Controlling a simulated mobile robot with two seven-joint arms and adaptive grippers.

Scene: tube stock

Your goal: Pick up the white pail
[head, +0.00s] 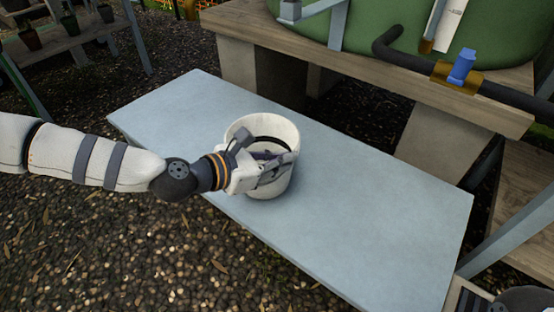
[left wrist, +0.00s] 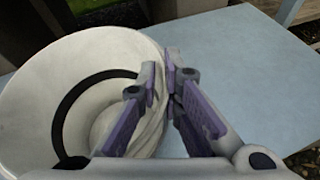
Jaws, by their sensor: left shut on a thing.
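The white pail (head: 262,125) stands upright on the pale blue-grey slab (head: 380,200) in the head view. In the left wrist view the pail (left wrist: 85,50) is at the left, with its open mouth and a dark curved handle (left wrist: 68,100) inside. My left gripper (head: 287,160) is at the pail's near right side. In the left wrist view my left gripper (left wrist: 166,85) is shut on the pail's wall, one finger inside the rim and one outside.
A wooden stand (head: 225,25) with a green tank (head: 380,20), a dark pipe and a blue valve handle (head: 462,65) is behind the slab. A shelf with small pots (head: 70,25) is at the back left. The slab is bare on both sides of the pail.

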